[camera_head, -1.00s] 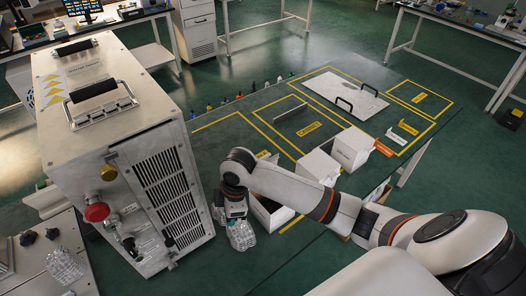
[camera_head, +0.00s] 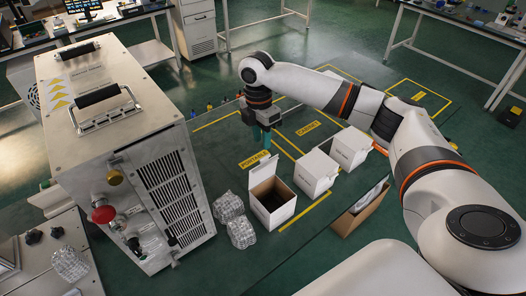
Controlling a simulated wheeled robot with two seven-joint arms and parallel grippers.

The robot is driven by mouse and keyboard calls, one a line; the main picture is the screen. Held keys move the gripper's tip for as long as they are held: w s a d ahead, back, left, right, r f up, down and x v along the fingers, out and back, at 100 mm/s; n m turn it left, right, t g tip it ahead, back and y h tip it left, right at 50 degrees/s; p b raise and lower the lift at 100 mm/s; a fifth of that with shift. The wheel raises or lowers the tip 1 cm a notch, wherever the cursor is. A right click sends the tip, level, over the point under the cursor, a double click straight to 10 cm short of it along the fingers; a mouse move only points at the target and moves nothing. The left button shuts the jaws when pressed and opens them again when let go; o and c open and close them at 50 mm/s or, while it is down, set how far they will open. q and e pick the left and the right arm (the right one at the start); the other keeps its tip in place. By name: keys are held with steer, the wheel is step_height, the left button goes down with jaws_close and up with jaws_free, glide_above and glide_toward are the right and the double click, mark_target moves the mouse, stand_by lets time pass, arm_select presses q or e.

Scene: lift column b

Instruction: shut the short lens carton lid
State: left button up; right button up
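A small white carton (camera_head: 273,208) stands open on the dark green table, and its dark inside shows. A pale lid flap (camera_head: 250,176) stands up at its back left side. I cannot tell for sure that this is the short lens carton. Two other white cartons (camera_head: 314,172) stand in a row behind it to the right. My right gripper (camera_head: 263,138) points down beyond the open carton, apart from it, near the yellow floor lines. Its fingers are too small and dark to tell whether they are open. My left gripper is not in view.
A big metal machine (camera_head: 115,150) with handles and a red knob stands at the left. Clear wrapped bundles (camera_head: 241,232) lie between it and the open carton. A brown carton (camera_head: 352,217) stands at the right, below my arm.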

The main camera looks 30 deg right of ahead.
mark_target(263, 158)
steer(key=f, duration=0.2)
steer(key=f+p, duration=0.1)
steer(key=f, duration=0.3)
steer(key=shift+s+f, duration=0.3)
steer(key=shift+f, duration=0.1)
jaws_close()
